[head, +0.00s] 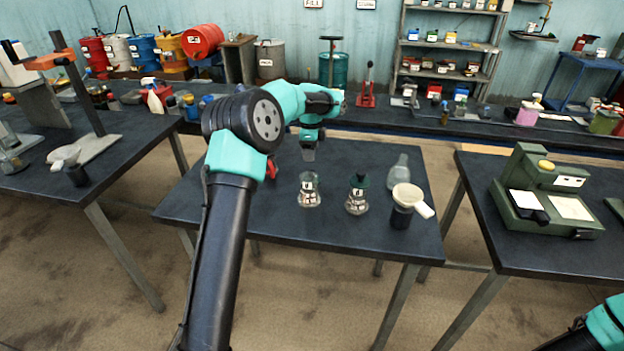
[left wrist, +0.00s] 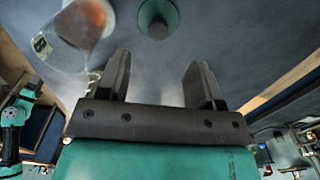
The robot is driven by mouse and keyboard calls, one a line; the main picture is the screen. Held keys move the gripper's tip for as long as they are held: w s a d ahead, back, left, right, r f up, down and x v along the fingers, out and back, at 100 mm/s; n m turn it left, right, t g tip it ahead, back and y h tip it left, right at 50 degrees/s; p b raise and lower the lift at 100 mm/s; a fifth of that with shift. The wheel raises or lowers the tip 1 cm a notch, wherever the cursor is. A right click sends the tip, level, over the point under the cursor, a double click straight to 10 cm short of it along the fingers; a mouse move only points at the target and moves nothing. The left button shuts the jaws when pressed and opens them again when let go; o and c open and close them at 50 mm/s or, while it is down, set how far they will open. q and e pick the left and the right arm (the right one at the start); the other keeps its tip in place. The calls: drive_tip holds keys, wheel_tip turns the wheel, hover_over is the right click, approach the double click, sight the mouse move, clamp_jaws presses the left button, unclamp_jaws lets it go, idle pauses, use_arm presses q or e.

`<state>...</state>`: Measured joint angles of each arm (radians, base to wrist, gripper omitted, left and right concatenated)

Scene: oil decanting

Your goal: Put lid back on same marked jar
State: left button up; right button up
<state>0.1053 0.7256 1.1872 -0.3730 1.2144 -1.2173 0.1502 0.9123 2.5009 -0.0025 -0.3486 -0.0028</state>
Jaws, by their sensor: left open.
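My left gripper (head: 308,152) hangs above the far part of the middle table in the head view. In the left wrist view its two fingers (left wrist: 158,85) are apart with nothing between them. A clear labelled jar (head: 310,192) stands to its front. A second labelled jar (head: 357,197) beside it has a dark green top (head: 359,181). The left wrist view shows a glass jar with reddish contents and a label (left wrist: 82,25) at upper left. A round green piece (left wrist: 158,18) is just right of it; I cannot tell whether it sits on a jar.
A clear bottle (head: 398,170) and a pale funnel on a black cup (head: 402,216) stand at the table's right. A small red thing (head: 271,169) shows partly behind my left arm. The table's front left is clear. A green machine (head: 548,200) stands on the right table.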

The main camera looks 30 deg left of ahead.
use_arm(q)
drive_tip(key=shift+f, duration=1.9)
drive_tip(key=shift+f, duration=0.1)
drive_tip(key=shift+d+f, duration=0.15)
drive_tip(key=shift+f, duration=1.1)
drive_tip(key=shift+d+f, duration=0.1)
drive_tip(key=shift+f, duration=1.15)
drive_tip(key=shift+c, duration=0.2)
drive_tip(key=c, duration=0.9)
drive_tip(key=shift+c, duration=0.2)
wheel_tip(320, 180, up, 10)
